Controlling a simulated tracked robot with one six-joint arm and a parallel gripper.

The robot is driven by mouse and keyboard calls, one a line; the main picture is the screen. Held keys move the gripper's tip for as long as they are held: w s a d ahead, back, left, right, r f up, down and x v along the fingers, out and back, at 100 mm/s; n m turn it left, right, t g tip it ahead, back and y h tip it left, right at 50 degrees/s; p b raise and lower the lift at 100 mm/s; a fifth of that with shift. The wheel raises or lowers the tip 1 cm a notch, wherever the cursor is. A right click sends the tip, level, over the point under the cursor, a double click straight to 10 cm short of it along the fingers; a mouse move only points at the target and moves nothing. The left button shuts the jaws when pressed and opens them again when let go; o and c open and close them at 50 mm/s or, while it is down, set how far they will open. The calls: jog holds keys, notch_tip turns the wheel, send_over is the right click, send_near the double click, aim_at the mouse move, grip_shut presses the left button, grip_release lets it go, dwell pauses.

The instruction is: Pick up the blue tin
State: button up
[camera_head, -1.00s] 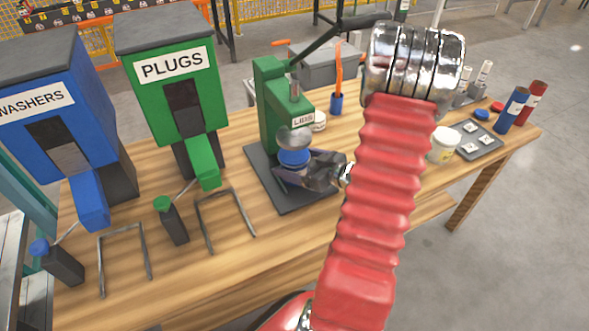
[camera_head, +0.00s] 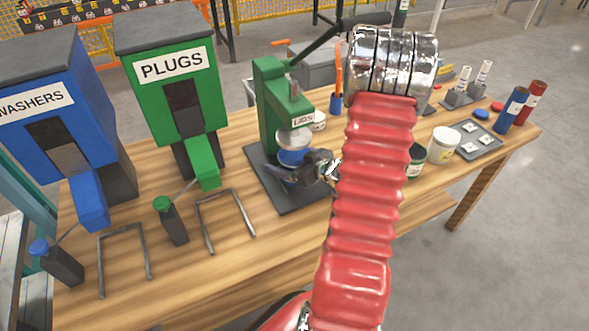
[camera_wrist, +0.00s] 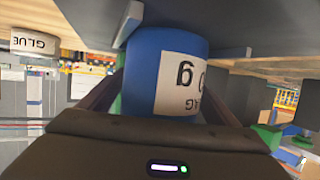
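The blue tin (camera_head: 291,157) stands on the dark base of the green lid press (camera_head: 283,115), under the press head with its LIDS label. In the wrist view the blue tin (camera_wrist: 145,65) fills the middle, with a white label; the picture is upside down. My gripper (camera_head: 290,174) is level with the tin, its dark fingers on either side of it. In the wrist view my gripper (camera_wrist: 165,95) looks open, with a narrow gap at the tin's left side. Finger contact on the right side is unclear. The tin's lower part is mostly hidden in the head view.
The blue washers dispenser (camera_head: 62,110) and green plugs dispenser (camera_head: 165,85) stand to the left. A white-lidded jar (camera_head: 443,145), grey tray (camera_head: 478,139) and tubes are to the right. My red arm hides part of the wooden bench (camera_head: 240,265).

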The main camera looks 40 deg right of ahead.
jog(key=c, duration=1.1)
jog(key=shift+r, duration=0.1)
jog(key=shift+r, duration=0.55)
jog(key=shift+s+r, duration=0.15)
jog(key=shift+s, duration=0.1)
jog(key=s, duration=0.5)
jog(key=s+d, duration=0.1)
jog(key=s, duration=0.5)
jog(key=s+d, duration=0.1)
jog(key=s, duration=0.5)
jog(key=shift+s, duration=0.2)
